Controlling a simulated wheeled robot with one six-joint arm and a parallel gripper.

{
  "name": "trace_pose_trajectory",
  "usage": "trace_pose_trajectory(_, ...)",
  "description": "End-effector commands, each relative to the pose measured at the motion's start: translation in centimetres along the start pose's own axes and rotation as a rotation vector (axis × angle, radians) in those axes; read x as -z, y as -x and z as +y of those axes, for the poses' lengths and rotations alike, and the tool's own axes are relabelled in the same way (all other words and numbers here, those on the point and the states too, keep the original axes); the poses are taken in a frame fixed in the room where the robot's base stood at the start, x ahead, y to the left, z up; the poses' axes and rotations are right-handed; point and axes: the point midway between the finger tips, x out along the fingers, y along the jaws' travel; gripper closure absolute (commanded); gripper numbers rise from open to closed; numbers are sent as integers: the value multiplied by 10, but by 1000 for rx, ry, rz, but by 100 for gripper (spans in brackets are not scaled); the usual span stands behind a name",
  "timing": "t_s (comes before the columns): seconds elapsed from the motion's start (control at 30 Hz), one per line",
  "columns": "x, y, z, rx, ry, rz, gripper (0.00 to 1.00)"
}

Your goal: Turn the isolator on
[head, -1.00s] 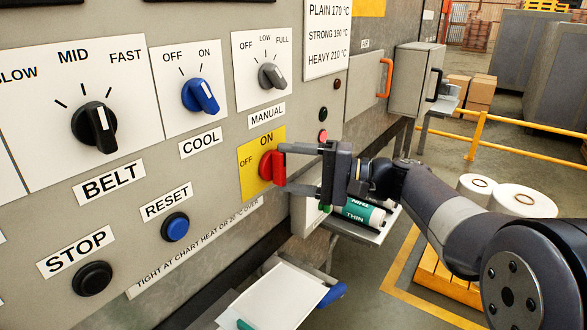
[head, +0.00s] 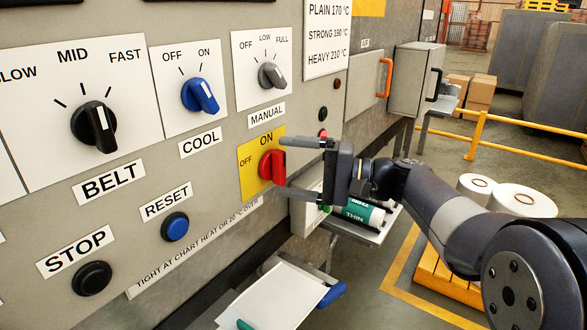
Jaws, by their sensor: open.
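The isolator is a red knob (head: 272,167) on a yellow plate (head: 248,182) marked OFF at its left and ON at its top.
Nearby on the panel are the blue cool knob (head: 200,95), the grey manual knob (head: 271,76), the black belt knob (head: 95,127) and the blue reset button (head: 175,226).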

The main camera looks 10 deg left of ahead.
Motion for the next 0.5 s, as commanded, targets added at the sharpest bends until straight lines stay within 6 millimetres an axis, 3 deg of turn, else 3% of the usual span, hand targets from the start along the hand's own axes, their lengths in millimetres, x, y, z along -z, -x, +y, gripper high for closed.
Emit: trace_pose_trajectory(0.5,1,89,1,-1,-1,4,13)
